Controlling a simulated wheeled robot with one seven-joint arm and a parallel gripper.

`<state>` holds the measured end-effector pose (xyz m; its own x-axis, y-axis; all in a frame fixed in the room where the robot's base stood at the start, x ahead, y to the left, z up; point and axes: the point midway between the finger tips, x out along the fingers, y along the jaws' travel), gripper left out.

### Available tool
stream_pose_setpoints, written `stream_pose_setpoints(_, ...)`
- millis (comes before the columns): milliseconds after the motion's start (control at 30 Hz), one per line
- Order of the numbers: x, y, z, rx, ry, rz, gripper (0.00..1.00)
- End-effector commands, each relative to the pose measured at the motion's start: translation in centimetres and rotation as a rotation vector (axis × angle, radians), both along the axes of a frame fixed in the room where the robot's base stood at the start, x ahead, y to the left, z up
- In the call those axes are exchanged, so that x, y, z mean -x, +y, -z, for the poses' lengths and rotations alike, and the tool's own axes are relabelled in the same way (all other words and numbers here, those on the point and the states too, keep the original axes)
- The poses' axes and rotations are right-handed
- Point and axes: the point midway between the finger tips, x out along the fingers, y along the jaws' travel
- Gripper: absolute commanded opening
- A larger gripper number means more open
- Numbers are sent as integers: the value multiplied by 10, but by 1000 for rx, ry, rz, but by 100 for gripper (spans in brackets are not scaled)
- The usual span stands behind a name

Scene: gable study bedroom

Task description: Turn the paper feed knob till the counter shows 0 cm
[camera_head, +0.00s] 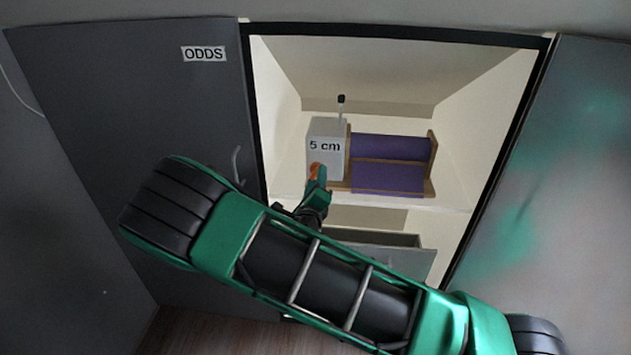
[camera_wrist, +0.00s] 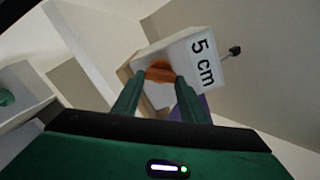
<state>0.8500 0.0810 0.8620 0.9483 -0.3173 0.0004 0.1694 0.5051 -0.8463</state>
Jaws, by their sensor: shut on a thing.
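The paper feeder stands on a shelf in the open cupboard, with a white box (camera_head: 326,133) at its left end and a purple paper roll (camera_head: 390,148) in a wooden frame. The counter on the box reads 5 cm (camera_head: 325,146); it also shows in the wrist view (camera_wrist: 202,63). The orange knob (camera_head: 315,170) is on the box's front, below the counter. My gripper (camera_head: 318,178) is shut on the knob, which shows between the two green fingers in the wrist view (camera_wrist: 160,71). The fingers hide part of the knob.
The grey door marked ODDS (camera_head: 204,54) hangs at the left, with a handle (camera_head: 237,167). An open drawer or bin (camera_head: 375,238) is below the shelf. A grey panel (camera_head: 550,180) borders the right.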

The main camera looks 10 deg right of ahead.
Motion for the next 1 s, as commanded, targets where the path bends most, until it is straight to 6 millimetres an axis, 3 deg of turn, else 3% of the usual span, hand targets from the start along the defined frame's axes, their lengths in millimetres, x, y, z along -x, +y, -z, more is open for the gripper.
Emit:
stream_pose_setpoints(633, 1, 4, 5, 41, 25, -9, 17)
stream_pose_setpoints(667, 1, 4, 5, 41, 25, -9, 44)
stream_pose_setpoints(733, 1, 4, 4, 41, 24, -9, 58)
stream_pose_setpoints(1000, 0, 2, 3, 42, 22, -5, 58)
